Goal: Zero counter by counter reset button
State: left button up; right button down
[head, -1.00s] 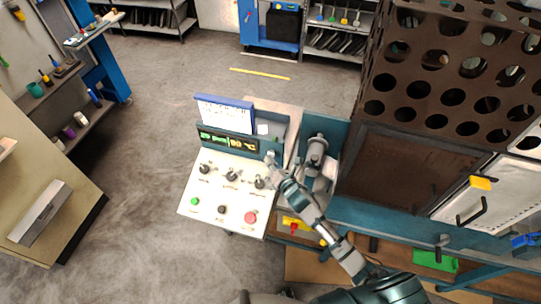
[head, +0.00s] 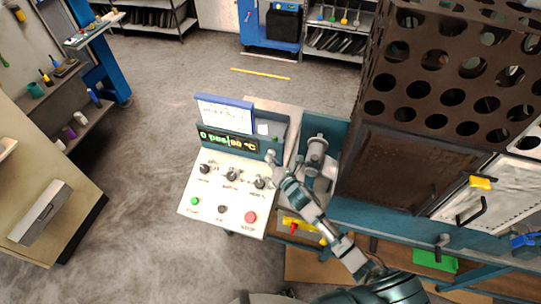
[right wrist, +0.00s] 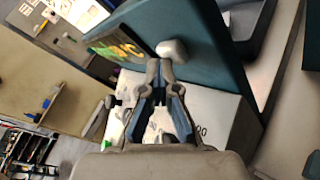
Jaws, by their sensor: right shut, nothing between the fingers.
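The control panel (head: 222,197) is a white sloped box with knobs and push buttons. Its counter display (head: 228,141) has green and yellow digits and appears to read 0 pcs and 80 °C. A small pale reset button (head: 271,155) sits at the right end of the display; it also shows as a rounded light knob in the right wrist view (right wrist: 172,49). My right gripper (head: 277,170) is shut and empty, its tips (right wrist: 159,68) just short of the button with a small gap seeming to show. My left gripper is not in view.
A red button (head: 250,217), a green button (head: 195,201) and a black button (head: 222,209) line the panel's front edge. A blue-framed sheet (head: 224,113) stands behind the display. A grey cylindrical machine part (head: 316,152) and a large brown perforated cabinet (head: 400,175) stand to the right.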

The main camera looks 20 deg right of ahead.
jog(key=shift+s+a+p, duration=0.4)
jog(key=shift+s+a, duration=0.05)
jog(key=shift+s, duration=0.35)
jog(key=shift+s+a+p, duration=0.35)
jog(key=shift+s+a, duration=0.4)
jog(key=shift+s, duration=0.3)
jog(key=shift+s+a+p, duration=0.35)
jog(key=shift+s+a, duration=0.35)
jog(key=shift+s, duration=0.35)
